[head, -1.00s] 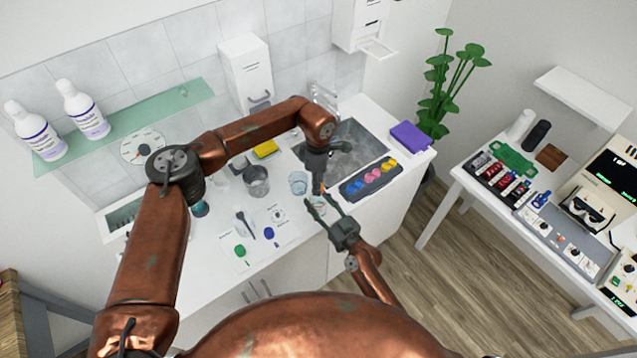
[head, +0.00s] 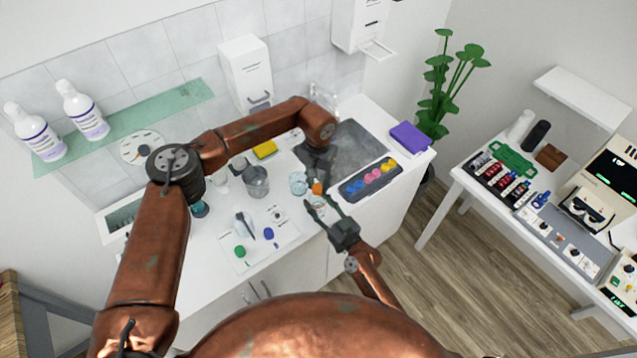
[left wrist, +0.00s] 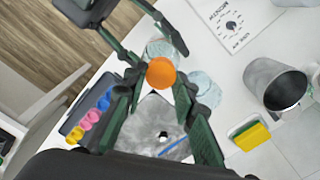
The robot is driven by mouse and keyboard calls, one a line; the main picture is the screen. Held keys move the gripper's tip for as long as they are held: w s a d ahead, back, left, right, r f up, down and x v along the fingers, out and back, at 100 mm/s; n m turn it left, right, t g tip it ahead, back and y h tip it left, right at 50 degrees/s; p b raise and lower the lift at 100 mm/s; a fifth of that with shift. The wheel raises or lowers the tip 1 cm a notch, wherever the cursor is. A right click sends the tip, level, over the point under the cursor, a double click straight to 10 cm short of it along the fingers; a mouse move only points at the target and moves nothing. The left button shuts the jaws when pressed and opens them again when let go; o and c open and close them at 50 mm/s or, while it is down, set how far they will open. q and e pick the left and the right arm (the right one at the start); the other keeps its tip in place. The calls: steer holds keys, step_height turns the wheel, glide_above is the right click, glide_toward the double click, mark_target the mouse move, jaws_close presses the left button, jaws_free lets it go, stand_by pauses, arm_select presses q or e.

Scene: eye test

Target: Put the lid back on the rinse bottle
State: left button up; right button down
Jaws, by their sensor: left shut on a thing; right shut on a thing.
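The orange lid (head: 317,188) is held by my left gripper (head: 316,181), which points down over the counter; the lid also shows between its green fingers in the left wrist view (left wrist: 161,73). My right gripper (head: 322,204) is shut on the clear rinse bottle (head: 318,207), with a finger on either side. In the left wrist view the bottle (left wrist: 160,48) lies partly behind the lid. The lid appears above the bottle and a little off its middle; I cannot tell the gap between them.
A clear glass (head: 298,181) stands close left of the bottle. A dark tray with coloured pieces (head: 370,177) is to the right, in front of the sink (head: 349,150). A metal beaker (head: 257,182) and a yellow sponge (head: 265,149) stand farther left.

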arm_select(q)
steer(key=shift+m, duration=0.3)
steer(key=o, duration=0.7)
steer(key=shift+r, duration=2.3)
steer(key=shift+d, duration=0.1)
steer(key=shift+c, duration=0.5)
